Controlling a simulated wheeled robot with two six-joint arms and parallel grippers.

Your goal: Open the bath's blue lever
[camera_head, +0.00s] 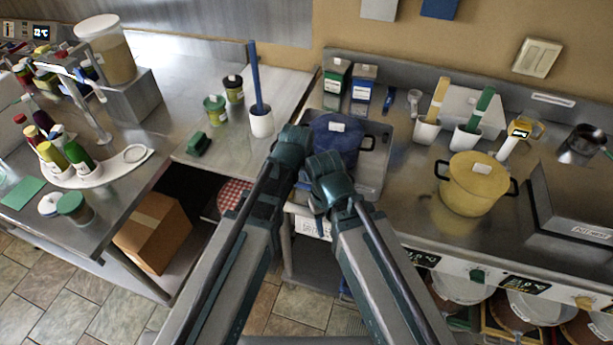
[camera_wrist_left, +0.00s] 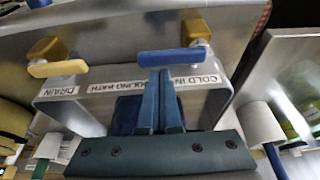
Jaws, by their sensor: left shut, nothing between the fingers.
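In the left wrist view the blue lever (camera_wrist_left: 172,57) lies crosswise on a brass valve near the label "COLD IN". My left gripper (camera_wrist_left: 160,74) is shut and empty, its fingertips at the lever's lower edge in the picture; I cannot tell whether they touch it. The yellow lever (camera_wrist_left: 57,69) is to the left, near the label "DRAIN". The metal bath (camera_wrist_left: 100,103) carries the label "COOLING BATH". In the head view the bath (camera_head: 376,175) holds a blue pot (camera_head: 328,148); my arms hide the levers and my left gripper's fingers.
A yellow pot (camera_head: 474,185) stands right of the bath on the counter. White holders (camera_head: 425,132) with coloured handles stand behind it. A white cup (camera_head: 261,123) with a blue-handled tool stands left of the bath. A cardboard box (camera_head: 152,232) sits under the left table.

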